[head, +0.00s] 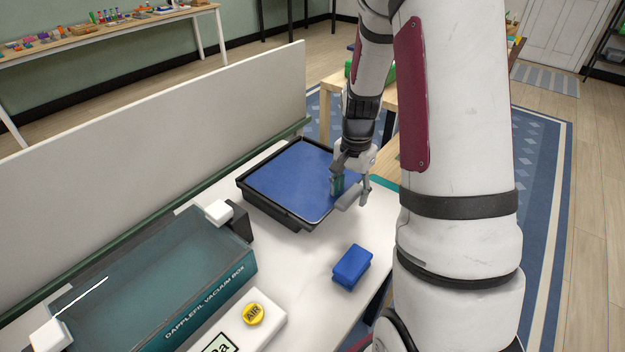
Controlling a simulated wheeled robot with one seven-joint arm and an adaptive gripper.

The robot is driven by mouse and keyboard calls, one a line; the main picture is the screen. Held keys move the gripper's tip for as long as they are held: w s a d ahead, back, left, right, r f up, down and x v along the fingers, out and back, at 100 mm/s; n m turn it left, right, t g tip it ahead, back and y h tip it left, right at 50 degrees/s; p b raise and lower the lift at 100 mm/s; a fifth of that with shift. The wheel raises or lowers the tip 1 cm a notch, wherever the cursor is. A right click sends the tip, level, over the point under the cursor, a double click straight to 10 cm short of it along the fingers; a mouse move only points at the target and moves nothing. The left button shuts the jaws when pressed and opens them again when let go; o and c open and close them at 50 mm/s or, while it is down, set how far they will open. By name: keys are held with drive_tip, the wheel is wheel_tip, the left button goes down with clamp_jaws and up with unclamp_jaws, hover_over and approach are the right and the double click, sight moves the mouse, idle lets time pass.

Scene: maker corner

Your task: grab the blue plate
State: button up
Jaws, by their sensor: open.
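A flat blue plate (290,180) lies in a black tray (270,213) on the white table, left of my gripper. My gripper (351,190) points down at the right edge of the tray, with its fingers apart. A small grey tab or finger part shows between and below the fingers; I cannot tell which. Whether a finger touches the plate or tray is unclear. A smaller, thicker blue block (352,266) sits on the table in front of the gripper, apart from it.
A teal clear-walled vacuum box (150,285) stands at front left, with a white unit bearing a yellow button (253,314) beside it. A pale upright panel (170,150) runs behind the table (290,260). Bare white tabletop lies around the blue block.

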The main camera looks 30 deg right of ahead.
clamp_jaws()
drive_tip(key=shift+r, duration=0.1)
